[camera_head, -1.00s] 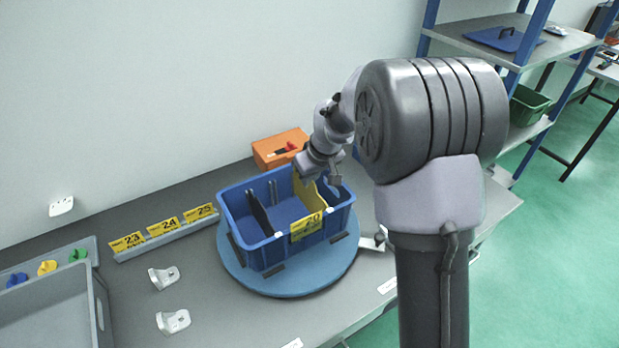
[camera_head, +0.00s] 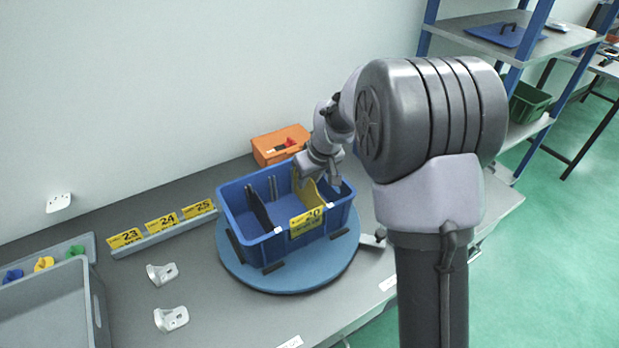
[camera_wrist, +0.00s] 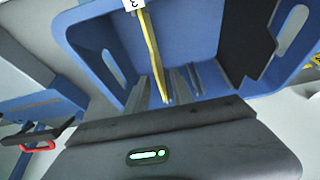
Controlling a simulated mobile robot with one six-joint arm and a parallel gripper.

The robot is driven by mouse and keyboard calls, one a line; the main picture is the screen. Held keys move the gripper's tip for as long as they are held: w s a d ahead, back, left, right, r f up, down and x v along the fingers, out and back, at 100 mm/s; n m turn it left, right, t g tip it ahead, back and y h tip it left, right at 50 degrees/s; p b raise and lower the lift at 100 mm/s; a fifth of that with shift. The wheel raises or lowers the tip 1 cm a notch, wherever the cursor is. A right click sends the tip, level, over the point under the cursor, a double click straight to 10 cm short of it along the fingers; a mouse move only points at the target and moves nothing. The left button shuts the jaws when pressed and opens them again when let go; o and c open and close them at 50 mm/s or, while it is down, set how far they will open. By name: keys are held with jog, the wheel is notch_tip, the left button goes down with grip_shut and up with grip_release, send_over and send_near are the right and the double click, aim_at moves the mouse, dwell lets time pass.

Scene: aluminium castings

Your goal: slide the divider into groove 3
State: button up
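A yellow divider (camera_head: 308,192) stands across the blue bin (camera_head: 247,183), right of the bin's middle. The wrist view shows the divider edge-on (camera_wrist: 152,55), its far end beneath a white tag marked 3 (camera_wrist: 134,5). Its near end meets the dark edge of my gripper's body, close to grooves (camera_wrist: 192,80) in the bin wall. My gripper (camera_head: 322,180) is over the right part of the bin, at the divider. How deep the divider sits is also unclear.
A black divider (camera_head: 259,208) stands in the bin's left part. The bin rests on a round blue turntable (camera_head: 300,279). An orange box (camera_head: 272,147) is behind it. White brackets (camera_head: 171,319), a label rail (camera_head: 163,232) and a grey tray (camera_head: 97,312) lie left.

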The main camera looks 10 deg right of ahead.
jog(key=p+v, duration=0.4)
jog(key=v, duration=1.3)
jog(key=shift+r, duration=0.25)
